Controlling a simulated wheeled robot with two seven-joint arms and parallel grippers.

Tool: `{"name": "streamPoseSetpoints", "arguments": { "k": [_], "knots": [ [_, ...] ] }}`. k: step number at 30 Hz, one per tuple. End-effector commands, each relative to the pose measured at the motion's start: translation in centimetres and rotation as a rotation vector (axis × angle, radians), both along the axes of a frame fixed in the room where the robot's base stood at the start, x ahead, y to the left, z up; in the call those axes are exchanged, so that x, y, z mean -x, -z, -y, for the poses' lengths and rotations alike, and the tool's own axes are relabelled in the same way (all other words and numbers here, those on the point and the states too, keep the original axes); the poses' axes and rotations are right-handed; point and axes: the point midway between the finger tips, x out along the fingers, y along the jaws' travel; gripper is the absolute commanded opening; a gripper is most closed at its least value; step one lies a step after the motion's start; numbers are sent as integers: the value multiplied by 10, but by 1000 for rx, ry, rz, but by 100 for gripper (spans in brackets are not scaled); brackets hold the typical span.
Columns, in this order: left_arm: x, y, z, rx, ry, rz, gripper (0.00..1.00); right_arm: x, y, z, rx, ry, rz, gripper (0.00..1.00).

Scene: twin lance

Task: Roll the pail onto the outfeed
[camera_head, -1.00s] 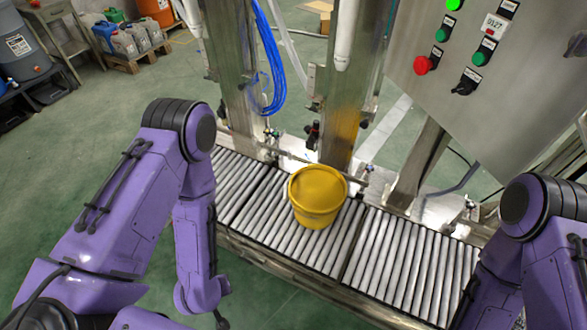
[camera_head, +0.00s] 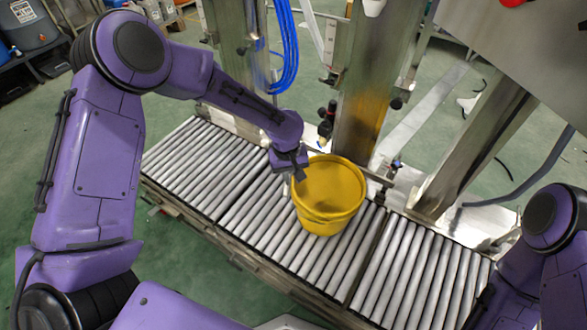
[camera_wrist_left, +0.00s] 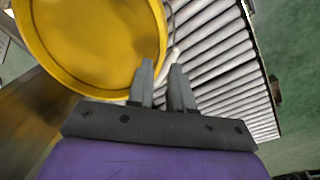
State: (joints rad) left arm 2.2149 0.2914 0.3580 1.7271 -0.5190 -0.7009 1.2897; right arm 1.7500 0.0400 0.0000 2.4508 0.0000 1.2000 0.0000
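The yellow pail (camera_head: 328,195) stands upright on the middle section of the roller conveyor (camera_head: 290,240), in front of the steel post. It also fills the upper left of the left wrist view (camera_wrist_left: 90,45). My left gripper (camera_head: 290,175) is at the pail's left side, near its rim. In the wrist view its two fingers (camera_wrist_left: 163,75) are a little apart, with rollers showing between them and the pail's rim beside the left finger. Whether they touch cannot be told. Roller sections lie left (camera_head: 195,160) and right (camera_head: 425,280) of the pail; none is marked as the outfeed.
A steel post (camera_head: 362,110) with small fittings rises behind the pail. Blue hoses (camera_head: 287,50) hang behind the left gripper. A slanted steel support (camera_head: 480,145) stands at the right. The rollers on both sides of the pail are clear.

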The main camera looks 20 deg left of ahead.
Motion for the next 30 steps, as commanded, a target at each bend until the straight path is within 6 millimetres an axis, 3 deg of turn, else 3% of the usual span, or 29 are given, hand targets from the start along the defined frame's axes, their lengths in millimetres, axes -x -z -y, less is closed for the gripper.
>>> {"name": "streamPoseSetpoints", "arguments": {
  "k": [3,10,20,23,30],
  "knots": [
    [0,31,2,2,-1,-4,20,0,7,0,0,0,0,0],
    [-3,65,7,2,1,-1,20,0,12,0,1,0,1,0],
    [-3,71,7,1,3,0,20,0,12,0,1,0,1,0],
    [-3,71,7,2,3,-1,0,0,12,0,1,0,1,0],
    [-3,71,7,2,2,-1,0,0,12,0,1,0,1,0]
  ]
}}
